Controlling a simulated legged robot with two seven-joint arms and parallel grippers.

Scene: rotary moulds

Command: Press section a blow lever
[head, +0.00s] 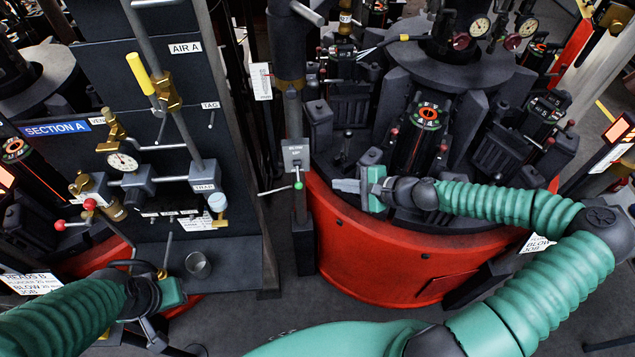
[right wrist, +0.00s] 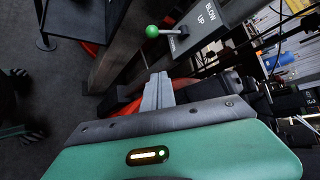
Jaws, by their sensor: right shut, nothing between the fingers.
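The blow lever (head: 298,186) has a green ball on a thin rod and sticks out from a grey plate (head: 296,154) on a dark post. In the right wrist view the green ball (right wrist: 152,31) shows beside the plate marked BLOW UP (right wrist: 205,25). My right gripper (head: 336,185) is shut and empty, just right of the lever and apart from it. In the right wrist view its fingertips (right wrist: 159,76) point up, below the ball. My left gripper (head: 170,290) is at the lower left by the panel's shelf; its fingers are not clear.
The blue SECTION A sign (head: 56,128) is on the left panel, with a yellow handle (head: 139,73), a gauge (head: 122,162) and a red-knobbed lever (head: 88,204). The red curved mould base (head: 375,265) lies below my right gripper.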

